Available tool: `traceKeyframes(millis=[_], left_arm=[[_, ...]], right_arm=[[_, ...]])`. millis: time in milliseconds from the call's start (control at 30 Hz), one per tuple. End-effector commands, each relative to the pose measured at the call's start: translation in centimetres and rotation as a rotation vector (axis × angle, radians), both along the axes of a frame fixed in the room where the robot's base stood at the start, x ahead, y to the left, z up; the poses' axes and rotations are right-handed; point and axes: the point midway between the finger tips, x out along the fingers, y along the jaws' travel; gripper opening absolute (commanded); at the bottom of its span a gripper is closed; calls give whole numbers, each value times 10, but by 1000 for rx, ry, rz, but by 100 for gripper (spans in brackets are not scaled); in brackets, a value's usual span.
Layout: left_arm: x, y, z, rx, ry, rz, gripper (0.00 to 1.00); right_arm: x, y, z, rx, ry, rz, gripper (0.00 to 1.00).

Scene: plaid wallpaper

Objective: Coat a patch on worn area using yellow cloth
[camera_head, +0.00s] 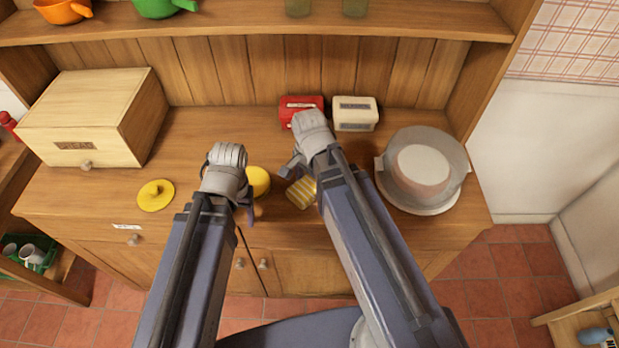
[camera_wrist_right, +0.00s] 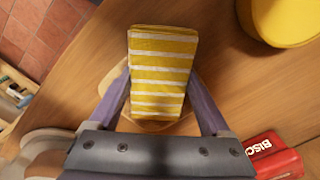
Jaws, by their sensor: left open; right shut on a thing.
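The yellow cloth, with white stripes, (camera_wrist_right: 163,70) is folded and lies between the fingers of my right gripper (camera_wrist_right: 160,106), which is shut on it. In the head view the cloth (camera_head: 302,193) shows beside my right forearm, low over the counter. A paler tan patch (camera_wrist_right: 126,123) shows around the cloth's lower end in the right wrist view; most of it is hidden, and I cannot tell whether it is the worn area. My left gripper (camera_head: 240,190) is open, in front of a yellow tin (camera_head: 260,180), which is partly hidden by it.
A yellow lid (camera_head: 155,195) lies left on the counter (camera_head: 330,232). A wooden bread box (camera_head: 95,115) stands back left. A red biscuit tin (camera_head: 300,107) and a cream tin (camera_head: 355,113) stand at the back.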

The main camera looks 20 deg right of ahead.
Motion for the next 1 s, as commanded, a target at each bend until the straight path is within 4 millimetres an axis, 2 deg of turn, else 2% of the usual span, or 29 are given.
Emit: traceKeyframes(millis=[33,133,367,733,1000], left_arm=[[0,0,-2,0,0,0,65],[0,0,-2,0,0,0,65],[0,0,-2,0,0,0,65],[0,0,0,0,0,0,65],[0,0,1,0,0,0,65]], right_arm=[[-9,2,-1,1,6,2,37],[-14,3,-2,1,8,2,38],[-15,2,-2,1,10,1,37],[-21,-23,0,1,7,-2,37],[-18,-26,0,1,5,1,37]])
